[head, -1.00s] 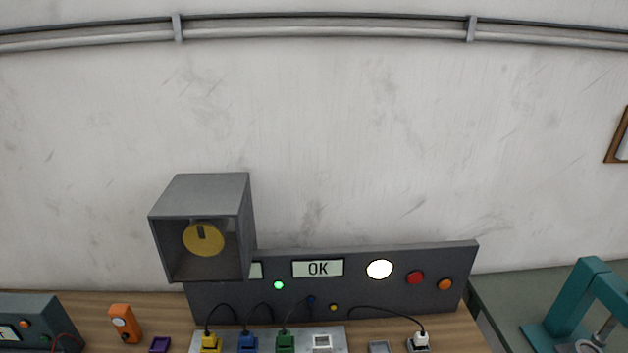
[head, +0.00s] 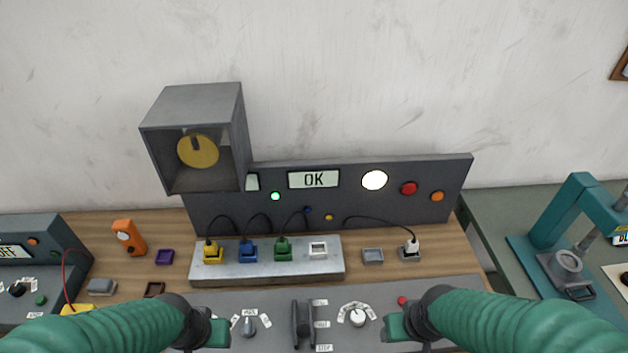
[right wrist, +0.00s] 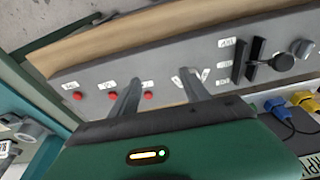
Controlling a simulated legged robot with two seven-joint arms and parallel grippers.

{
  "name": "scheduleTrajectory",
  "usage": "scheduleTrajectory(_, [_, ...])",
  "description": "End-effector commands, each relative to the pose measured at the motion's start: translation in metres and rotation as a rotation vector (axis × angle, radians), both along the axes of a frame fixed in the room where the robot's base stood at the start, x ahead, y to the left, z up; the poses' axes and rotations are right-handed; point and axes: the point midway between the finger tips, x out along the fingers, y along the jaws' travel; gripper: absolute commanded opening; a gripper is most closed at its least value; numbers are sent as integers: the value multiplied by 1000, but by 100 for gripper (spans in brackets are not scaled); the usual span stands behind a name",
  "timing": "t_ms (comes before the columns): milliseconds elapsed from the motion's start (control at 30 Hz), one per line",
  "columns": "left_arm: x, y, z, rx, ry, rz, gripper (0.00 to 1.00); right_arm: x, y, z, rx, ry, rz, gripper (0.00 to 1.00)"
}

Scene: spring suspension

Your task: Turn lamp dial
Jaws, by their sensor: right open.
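A pale round dial (head: 358,317) with a fan of small labels sits on the grey control panel (head: 275,338). A grey pointer knob (head: 249,327) with its own labels is further left; I cannot read which one is the lamp dial. A round lamp (head: 374,180) glows white on the back panel. My right gripper (right wrist: 161,78) is open and empty over the panel; its fingers partly hide a group of labels in the right wrist view. My left gripper (head: 215,332) is at the left of the panel; its fingers are not clear.
A black lever (head: 302,325) stands between the two knobs. Red buttons (right wrist: 78,96) line the panel. Behind it is a metal strip (head: 330,270) with coloured plugs and cables. A grey box with a yellow disc (head: 198,150) stands back left; a teal press (head: 575,225) is right.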

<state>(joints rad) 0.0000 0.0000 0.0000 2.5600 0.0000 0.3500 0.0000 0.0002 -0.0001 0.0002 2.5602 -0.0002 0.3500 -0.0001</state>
Motion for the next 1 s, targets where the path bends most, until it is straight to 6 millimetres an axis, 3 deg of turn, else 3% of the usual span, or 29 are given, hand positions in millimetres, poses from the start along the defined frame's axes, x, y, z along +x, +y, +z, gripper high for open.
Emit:
scheduleTrajectory(567, [0, 0, 1, 0, 0, 0, 36, 1, 0, 1, 0, 1, 1, 55])
scheduleTrajectory(667, [0, 0, 19, 0, 1, 0, 36, 20, 10, 21, 1, 33, 28, 55])
scheduleTrajectory(800, [0, 0, 56, 0, -1, 0, 36, 66, 41, 57, -6, 143, 105, 55])
scheduleTrajectory(900, [0, 0, 69, 0, -1, 0, 36, 86, 61, 68, -15, 207, 146, 55])
scheduleTrajectory(1000, [0, 0, 70, 0, 0, 0, 36, 93, 69, 67, -19, 235, 161, 55])
